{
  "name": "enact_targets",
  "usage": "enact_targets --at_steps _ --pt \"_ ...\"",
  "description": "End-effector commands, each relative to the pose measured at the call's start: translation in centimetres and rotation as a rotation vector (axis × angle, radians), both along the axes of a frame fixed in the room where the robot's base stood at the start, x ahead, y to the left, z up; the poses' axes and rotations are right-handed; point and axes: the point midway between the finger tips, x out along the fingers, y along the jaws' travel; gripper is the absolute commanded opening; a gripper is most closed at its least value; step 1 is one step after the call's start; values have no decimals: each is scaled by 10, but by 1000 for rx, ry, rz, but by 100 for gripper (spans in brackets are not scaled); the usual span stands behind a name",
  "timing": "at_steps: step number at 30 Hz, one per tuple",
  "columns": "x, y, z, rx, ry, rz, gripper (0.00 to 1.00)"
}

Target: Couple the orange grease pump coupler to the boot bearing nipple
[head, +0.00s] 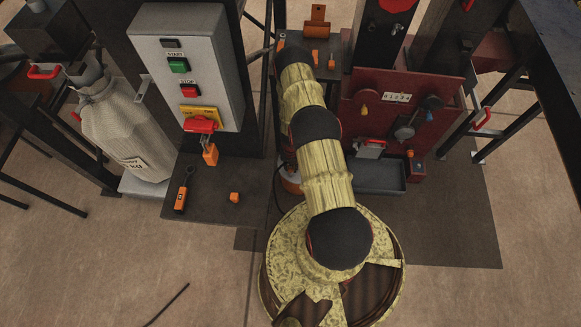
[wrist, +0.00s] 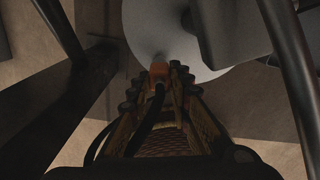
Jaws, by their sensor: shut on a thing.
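In the wrist view my gripper (wrist: 156,84) is shut on the orange coupler (wrist: 159,71), which shows between the fingertips. A dark hose (wrist: 147,118) runs from the coupler back between the fingers. The coupler's front end points towards a pale rounded surface (wrist: 150,28); whether it touches anything there is too dark to tell. I cannot make out the boot bearing nipple in either view. In the head view my arm reaches up the middle of the picture, and its gripper is hidden. An orange rounded body, perhaps the grease pump (head: 291,186), shows partly behind my arm.
A grey control box (head: 190,65) and a white sack (head: 125,130) stand at left. A red machine panel (head: 365,97) with knobs stands at right, above a dark tray (head: 380,178). In the wrist view dark bars (wrist: 290,60) flank my gripper closely.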

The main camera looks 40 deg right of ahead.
Motion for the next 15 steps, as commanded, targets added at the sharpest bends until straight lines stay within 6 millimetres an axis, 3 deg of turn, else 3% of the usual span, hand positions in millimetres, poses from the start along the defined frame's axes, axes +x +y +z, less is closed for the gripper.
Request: enact_targets --at_steps 15 --pt "0 0 12 -1 -1 0 0"
